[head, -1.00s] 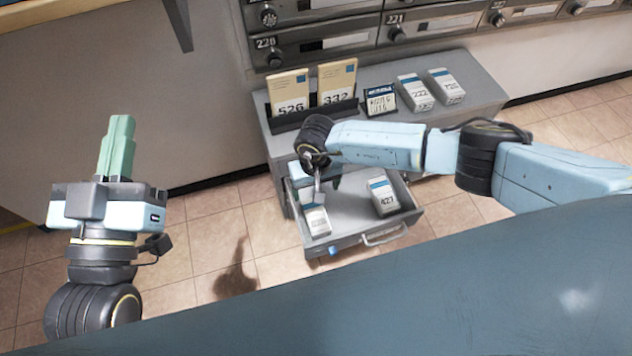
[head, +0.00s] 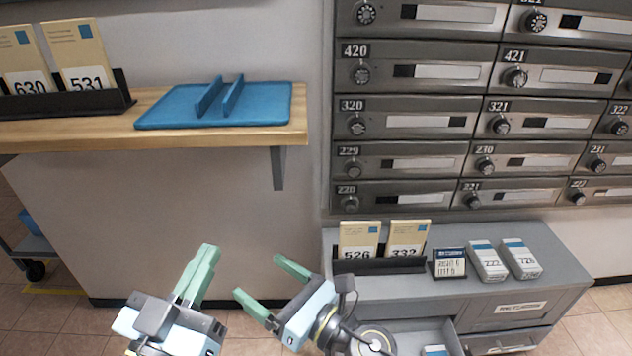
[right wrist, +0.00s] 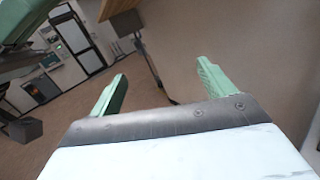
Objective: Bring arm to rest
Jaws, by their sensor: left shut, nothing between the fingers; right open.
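My left gripper (head: 198,274) is at the bottom left of the head view, its green fingers together and pointing up, with nothing between them. My right gripper (head: 258,282) is just right of it, its green fingers spread apart and empty, pointing left. The right gripper is in front of the wall, left of the grey cabinet (head: 545,255), and touches nothing that I can see.
The cabinet's open drawer (head: 450,335) holds a white box (head: 436,350). Envelopes 526 (head: 358,238) and 332 (head: 407,238) stand in a black rack on its top. A wooden shelf (head: 225,137) bears a blue tray (head: 165,115). Grey mailboxes (head: 430,130) fill the wall.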

